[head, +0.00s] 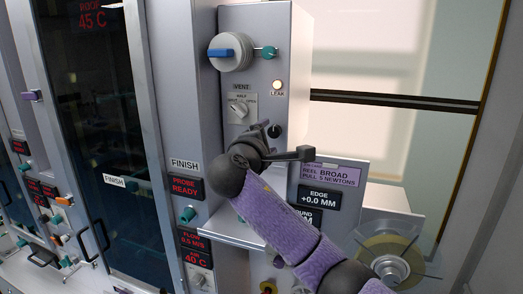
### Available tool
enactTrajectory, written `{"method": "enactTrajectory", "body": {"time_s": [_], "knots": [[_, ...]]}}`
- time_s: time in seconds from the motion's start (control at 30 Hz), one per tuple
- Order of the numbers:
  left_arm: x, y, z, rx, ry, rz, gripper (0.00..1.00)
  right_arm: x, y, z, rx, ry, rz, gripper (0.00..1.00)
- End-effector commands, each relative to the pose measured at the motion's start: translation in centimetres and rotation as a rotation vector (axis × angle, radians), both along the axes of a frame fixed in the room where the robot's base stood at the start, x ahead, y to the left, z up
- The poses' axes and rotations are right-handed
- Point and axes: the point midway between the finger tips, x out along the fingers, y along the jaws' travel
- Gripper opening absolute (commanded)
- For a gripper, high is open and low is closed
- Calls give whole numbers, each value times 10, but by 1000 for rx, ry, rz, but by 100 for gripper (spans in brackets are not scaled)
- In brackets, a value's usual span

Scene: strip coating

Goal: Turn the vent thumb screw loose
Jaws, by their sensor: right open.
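A panel label reads VENT (239,78), with a small rotary switch (239,108) below it. Above it are a round grey fitting with a blue handle (231,51) and a small teal knob (265,52) on its right. I cannot tell for sure which of these is the vent thumb screw. My right gripper (262,129) is open, just below and right of the switch. It looks apart from the switch and the teal knob. My dark wrist hides part of the panel below. My left gripper is not in view.
A dark glass door (105,130) stands at left. Signs include a purple reel sign (331,175) and a black EDGE sign (319,197). A reel (390,265) sits at lower right.

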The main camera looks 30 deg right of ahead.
Motion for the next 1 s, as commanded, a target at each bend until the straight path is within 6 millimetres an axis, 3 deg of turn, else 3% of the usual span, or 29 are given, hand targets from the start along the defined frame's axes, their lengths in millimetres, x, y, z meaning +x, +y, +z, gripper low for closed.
{"method": "enactTrajectory", "body": {"time_s": [0.1, 0.3, 1.0], "knots": [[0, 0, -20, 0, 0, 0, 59, -19, 24, -7, 2, -5, 7, 76], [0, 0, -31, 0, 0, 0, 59, -40, 48, -3, 1, -2, 3, 76], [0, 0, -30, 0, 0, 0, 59, -43, 51, -1, 2, 1, 0, 76]]}}
